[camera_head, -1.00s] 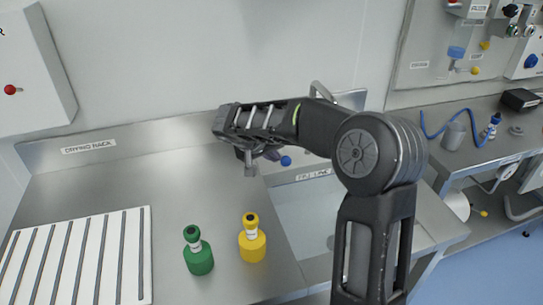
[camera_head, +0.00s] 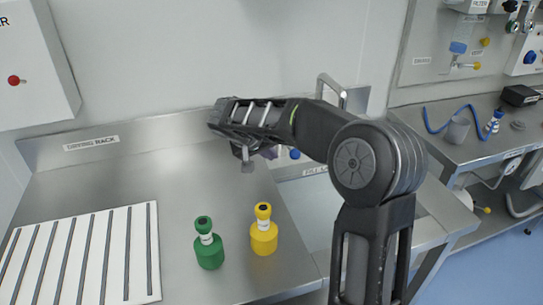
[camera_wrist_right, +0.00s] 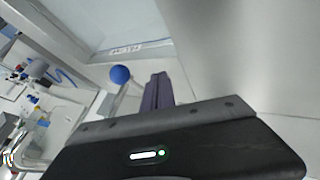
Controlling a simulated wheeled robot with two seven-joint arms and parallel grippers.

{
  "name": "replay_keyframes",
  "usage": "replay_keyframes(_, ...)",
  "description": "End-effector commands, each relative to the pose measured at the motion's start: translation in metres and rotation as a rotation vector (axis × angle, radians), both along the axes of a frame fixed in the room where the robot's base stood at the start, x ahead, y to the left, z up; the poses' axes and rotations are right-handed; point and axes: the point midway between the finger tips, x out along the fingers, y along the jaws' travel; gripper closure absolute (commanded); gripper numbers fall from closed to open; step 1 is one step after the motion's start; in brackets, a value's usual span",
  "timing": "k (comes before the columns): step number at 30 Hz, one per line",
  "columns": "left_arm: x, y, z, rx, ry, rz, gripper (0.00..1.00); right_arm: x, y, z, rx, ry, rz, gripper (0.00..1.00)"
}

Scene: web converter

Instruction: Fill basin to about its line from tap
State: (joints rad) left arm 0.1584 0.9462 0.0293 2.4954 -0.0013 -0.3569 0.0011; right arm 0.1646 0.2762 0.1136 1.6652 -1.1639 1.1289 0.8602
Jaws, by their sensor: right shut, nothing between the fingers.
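The sunken steel basin (camera_head: 305,200) lies right of the bench, partly hidden behind my right arm. Its fill-line label (camera_head: 315,170) shows on the back wall, partly covered by my arm. It also shows in the right wrist view (camera_wrist_right: 126,49). The curved tap spout (camera_head: 329,82) rises behind my forearm. A blue ball knob (camera_head: 295,154), apparently the tap's lever, sits just right of my fingers. In the wrist view the knob (camera_wrist_right: 120,75) is left of the fingers, with a gap. My right gripper (camera_head: 270,152) is shut and empty. No water is visible. My left gripper is not in view.
A green bottle (camera_head: 209,250) and a yellow bottle (camera_head: 264,236) stand on the bench left of the basin. A white slatted drying rack (camera_head: 85,255) lies at the left. A blue hose (camera_head: 435,125) and a grey beaker (camera_head: 457,130) are on the right bench.

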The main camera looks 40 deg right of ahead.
Motion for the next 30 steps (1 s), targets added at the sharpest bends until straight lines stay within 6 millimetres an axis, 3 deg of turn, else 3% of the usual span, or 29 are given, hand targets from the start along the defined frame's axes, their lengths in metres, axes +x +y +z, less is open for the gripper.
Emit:
replay_keyframes(9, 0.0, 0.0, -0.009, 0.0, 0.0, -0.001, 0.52, -0.014, 0.041, 0.05, 0.002, -0.005, 0.003, 1.0)
replay_keyframes(15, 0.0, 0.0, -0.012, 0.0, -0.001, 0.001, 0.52, -0.021, 0.059, 0.071, 0.004, -0.002, 0.005, 1.0)
replay_keyframes(30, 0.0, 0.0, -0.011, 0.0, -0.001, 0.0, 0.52, -0.023, 0.062, 0.076, 0.003, -0.001, 0.004, 1.0)
